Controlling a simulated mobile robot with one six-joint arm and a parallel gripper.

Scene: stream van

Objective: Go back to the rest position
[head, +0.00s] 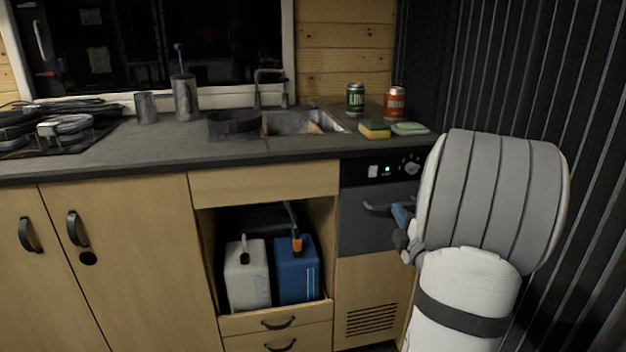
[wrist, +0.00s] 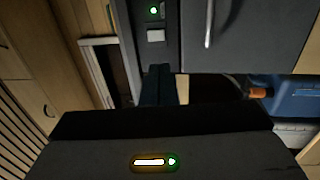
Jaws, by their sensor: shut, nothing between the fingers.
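My gripper (head: 402,220) is at the left side of my arm in the head view, in front of the dark appliance (head: 362,235) under the counter. Much of it is hidden behind the pale arm. In the wrist view its dark blue fingers (wrist: 158,86) are together with nothing between them. Beyond them show the appliance front with a green light (wrist: 153,10), a white switch (wrist: 156,36) and a handle (wrist: 209,24). I cannot tell the exact gap to the appliance handle (head: 378,210).
An open cubby left of the appliance holds a white jug (head: 247,280) and a blue jug (head: 297,275). On the counter (head: 150,150) stand a green can (head: 355,100), a red can (head: 395,103) and a sponge (head: 375,130) near the sink (head: 290,122). A dark ribbed wall (head: 590,100) bounds the right.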

